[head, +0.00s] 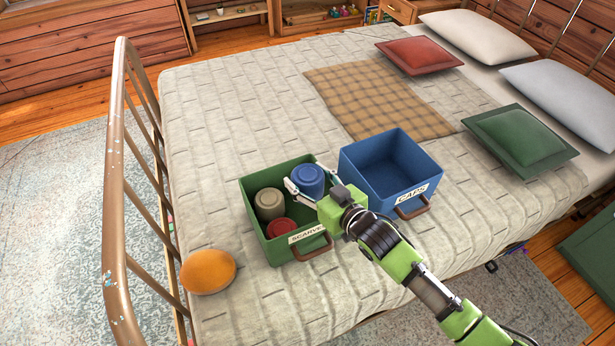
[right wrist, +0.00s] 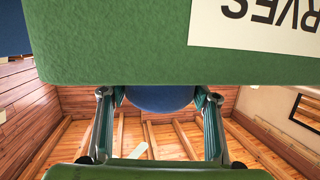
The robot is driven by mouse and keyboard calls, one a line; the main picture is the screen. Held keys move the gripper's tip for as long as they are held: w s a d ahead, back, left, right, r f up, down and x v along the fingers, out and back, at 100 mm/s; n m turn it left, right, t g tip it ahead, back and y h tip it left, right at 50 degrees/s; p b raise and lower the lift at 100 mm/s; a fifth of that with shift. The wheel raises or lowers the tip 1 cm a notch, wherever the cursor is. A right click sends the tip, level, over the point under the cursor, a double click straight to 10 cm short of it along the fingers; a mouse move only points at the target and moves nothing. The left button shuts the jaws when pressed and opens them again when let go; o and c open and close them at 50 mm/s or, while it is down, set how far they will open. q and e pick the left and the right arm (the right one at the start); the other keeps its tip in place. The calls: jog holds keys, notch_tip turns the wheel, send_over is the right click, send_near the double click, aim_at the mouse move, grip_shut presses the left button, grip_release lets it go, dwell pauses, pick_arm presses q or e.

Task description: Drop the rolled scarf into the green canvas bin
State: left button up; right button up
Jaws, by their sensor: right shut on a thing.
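The green canvas bin (head: 258,238) stands on the bed, with a white label reading SCARVES and a brown handle on its front. A grey-brown roll (head: 269,204) and a red roll (head: 281,229) lie inside it. My right gripper (head: 308,184) is shut on a blue rolled scarf (head: 307,176) at the right side of the green bin's opening. I cannot tell how high the scarf is above the bin floor. In the right wrist view, the scarf (right wrist: 160,97) sits between the fingers (right wrist: 158,112), partly hidden by the green bin's wall (right wrist: 110,50). My left gripper is not in view.
A blue bin (head: 385,185) labelled CAPS stands empty just right of the green bin. An orange rounded item (head: 208,271) lies on the bed at the left, near the metal bed rail (head: 115,190). A plaid cloth (head: 370,95) and several pillows lie farther back.

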jog(key=o, duration=1.2)
jog(key=v, duration=1.2)
jog(key=shift+r, duration=0.1)
